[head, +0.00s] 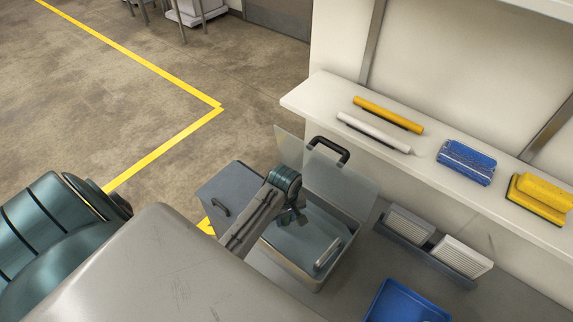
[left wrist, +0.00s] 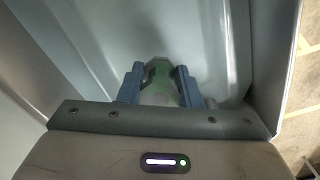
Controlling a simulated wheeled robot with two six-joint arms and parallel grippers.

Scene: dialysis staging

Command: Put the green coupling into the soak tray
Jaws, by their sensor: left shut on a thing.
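An open grey bin with a pale inside, which looks like the soak tray (head: 316,224), stands in the middle of the head view with its translucent lid (head: 340,182) raised. My left gripper (head: 292,218) points down over the bin's opening. In the left wrist view its blue-grey fingers (left wrist: 160,88) are shut on the green coupling (left wrist: 160,78), a pale, partly clear piece with green on it. The tray's pale inner walls (left wrist: 215,40) surround it there. The coupling cannot be made out in the head view. My right gripper is not in view.
A bar handle (head: 328,256) shows at the bin's right side. A grey box (head: 228,190) stands left of it. To the right are a rack with white filter blocks (head: 462,257) and a blue tray (head: 405,303). A shelf (head: 310,98) behind carries rolls, a blue pack (head: 466,162) and yellow sponges (head: 541,194).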

